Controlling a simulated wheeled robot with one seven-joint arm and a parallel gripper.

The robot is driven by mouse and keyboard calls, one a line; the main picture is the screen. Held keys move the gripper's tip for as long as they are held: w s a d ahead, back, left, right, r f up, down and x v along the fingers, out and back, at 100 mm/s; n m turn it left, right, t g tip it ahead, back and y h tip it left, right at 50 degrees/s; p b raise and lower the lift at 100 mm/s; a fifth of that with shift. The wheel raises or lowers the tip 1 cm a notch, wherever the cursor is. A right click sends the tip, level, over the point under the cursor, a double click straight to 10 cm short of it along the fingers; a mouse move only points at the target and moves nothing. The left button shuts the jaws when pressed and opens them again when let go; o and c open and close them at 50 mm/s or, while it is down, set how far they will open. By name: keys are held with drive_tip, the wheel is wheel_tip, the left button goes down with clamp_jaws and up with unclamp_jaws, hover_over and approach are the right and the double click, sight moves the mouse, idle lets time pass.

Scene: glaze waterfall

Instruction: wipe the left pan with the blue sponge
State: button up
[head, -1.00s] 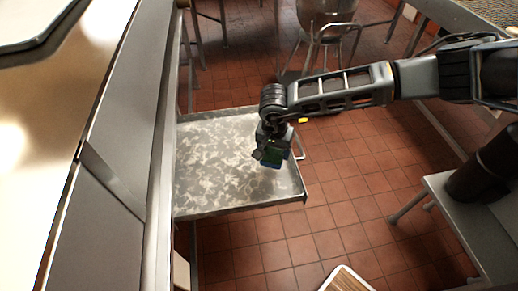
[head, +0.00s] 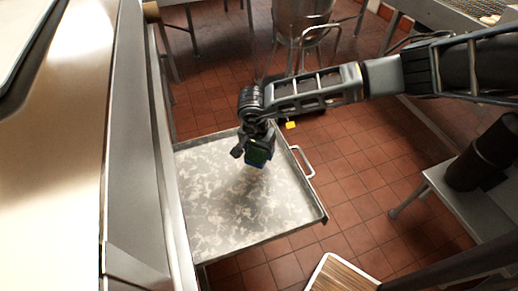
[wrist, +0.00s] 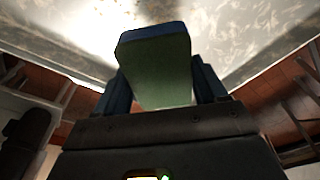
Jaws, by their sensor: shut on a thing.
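The pan (head: 230,215) is a wide, shallow metal tray with pale blotchy residue over its floor and a bar handle on its right side. It juts out from the counter at the left of the head view. My gripper (head: 254,158) is over the far part of the pan, pointing down. It is shut on the sponge (wrist: 155,68), which has a blue layer and a green layer and shows between the two fingers in the wrist view. The sponge is at or just above the pan floor; I cannot tell whether it touches.
A steel counter (head: 75,180) runs along the left. A metal pot (head: 300,20) on a stand is at the back. A grey bench (head: 470,205) stands at the right, and a wood-topped board (head: 340,275) is at the bottom. Red tiled floor lies between.

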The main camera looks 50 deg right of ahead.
drive_tip(key=b, duration=0.5)
hover_over(250, 171)
drive_tip(key=s+d, duration=0.2)
drive_tip(key=shift+d+f, duration=0.15)
drive_tip(key=shift+f, duration=2.75)
drive_tip(key=shift+f+b, duration=0.55)
drive_tip(key=shift+f, duration=0.45)
drive_tip(key=shift+w+a, duration=0.5)
drive_tip(key=shift+a, duration=0.25)
drive_tip(key=shift+w+a, duration=0.45)
drive_tip(key=shift+a, duration=0.3)
drive_tip(key=shift+p, duration=0.3)
drive_tip(key=shift+s+d+f, duration=0.1)
